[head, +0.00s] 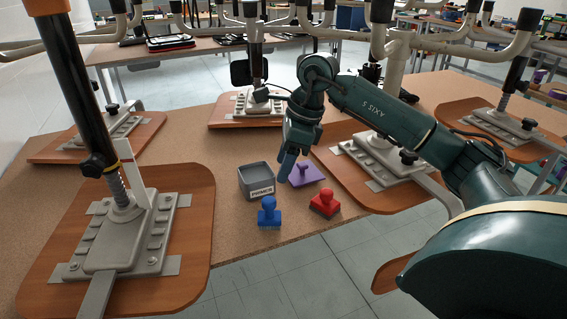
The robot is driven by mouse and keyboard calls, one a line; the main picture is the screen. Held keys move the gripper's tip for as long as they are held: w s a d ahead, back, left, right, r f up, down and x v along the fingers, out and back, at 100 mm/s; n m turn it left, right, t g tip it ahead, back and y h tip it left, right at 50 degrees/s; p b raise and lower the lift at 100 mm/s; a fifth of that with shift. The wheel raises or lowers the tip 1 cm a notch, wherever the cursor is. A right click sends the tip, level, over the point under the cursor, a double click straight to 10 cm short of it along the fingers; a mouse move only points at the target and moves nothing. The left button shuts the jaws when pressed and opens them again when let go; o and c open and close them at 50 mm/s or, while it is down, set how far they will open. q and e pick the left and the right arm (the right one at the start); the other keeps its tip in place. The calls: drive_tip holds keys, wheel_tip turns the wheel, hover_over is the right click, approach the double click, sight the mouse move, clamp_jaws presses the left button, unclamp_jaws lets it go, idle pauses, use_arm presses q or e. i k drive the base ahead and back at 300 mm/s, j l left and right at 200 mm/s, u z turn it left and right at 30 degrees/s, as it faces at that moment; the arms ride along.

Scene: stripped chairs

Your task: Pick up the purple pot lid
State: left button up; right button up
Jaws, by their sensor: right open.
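The purple pot lid (309,174) lies on the brown tabletop near the middle of the head view. It looks like a flat square plate with a raised part at its left, partly hidden by my gripper. My right gripper (287,166) points down just left of and above the lid, with its blue-grey fingertip close to the lid's left side. It is open, and nothing shows between its fingers. I cannot tell whether it touches the lid. My left gripper is not in view.
A grey square pot labelled PRIMER (257,181) stands left of the lid. A blue knobbed piece (269,213) and a red knobbed piece (325,203) stand in front. Upturned wooden chair seats (184,262) with metal posts surround this area. The table's front edge is close.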

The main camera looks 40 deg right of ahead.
sight(305, 172)
drive_tip(key=k, duration=1)
